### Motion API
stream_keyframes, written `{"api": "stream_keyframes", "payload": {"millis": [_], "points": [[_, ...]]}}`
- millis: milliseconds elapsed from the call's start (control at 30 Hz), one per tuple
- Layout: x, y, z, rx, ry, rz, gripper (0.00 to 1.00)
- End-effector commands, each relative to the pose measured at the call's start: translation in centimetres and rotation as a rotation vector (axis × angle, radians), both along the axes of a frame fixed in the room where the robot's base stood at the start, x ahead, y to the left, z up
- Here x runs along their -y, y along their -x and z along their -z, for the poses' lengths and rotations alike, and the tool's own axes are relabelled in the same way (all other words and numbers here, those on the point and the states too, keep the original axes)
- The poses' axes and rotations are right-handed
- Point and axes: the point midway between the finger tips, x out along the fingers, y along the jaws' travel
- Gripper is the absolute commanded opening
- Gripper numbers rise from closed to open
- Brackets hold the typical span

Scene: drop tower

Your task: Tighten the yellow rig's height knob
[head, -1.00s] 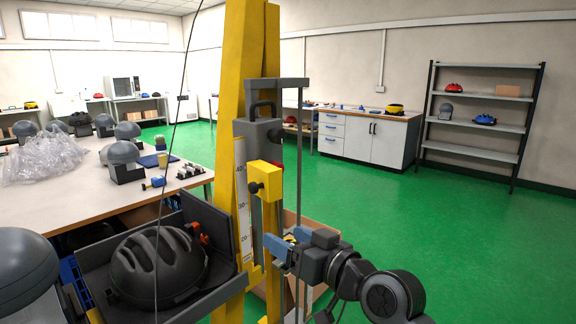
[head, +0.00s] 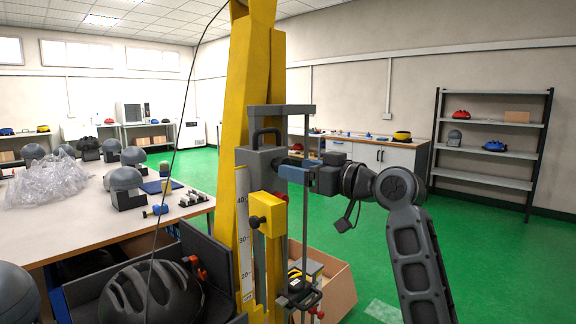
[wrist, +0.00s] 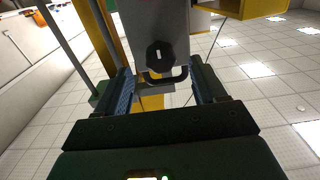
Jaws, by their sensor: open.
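The yellow rig (head: 256,85) stands upright in the head view, with a height scale (head: 244,240). A grey carriage block (head: 258,162) with a black top handle (head: 266,133) sits on it. Below is a yellow bracket (head: 270,240) with a black knob (head: 254,221). My gripper (head: 291,173) is at the right of the grey block. In the wrist view, its open jaws (wrist: 161,72) lie either side of a round black knob (wrist: 160,55) with a white mark, on the grey block's face. The jaws look clear of it. The head view hides this knob.
A black helmet (head: 150,292) lies in a dark tray at lower left. A table (head: 90,232) with headforms and plastic wrap stands left. Green floor is free at right, before a shelf rack (head: 488,182).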

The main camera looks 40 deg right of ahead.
Motion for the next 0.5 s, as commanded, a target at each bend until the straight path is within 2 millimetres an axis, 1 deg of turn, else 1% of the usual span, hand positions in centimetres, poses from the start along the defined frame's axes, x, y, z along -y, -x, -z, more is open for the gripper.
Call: {"api": "stream_keyframes", "payload": {"millis": [33, 200, 333, 500], "points": [[-0.1, -0.9, -0.2, 0.000, 0.000, -0.001, 0.70], [-0.1, -3.0, -0.1, -0.001, 0.000, 0.000, 0.70], [-0.1, -3.8, -0.1, 0.001, 0.000, 0.000, 0.70], [-0.2, -4.1, 0.0, 0.001, 0.000, 0.001, 0.70]]}}
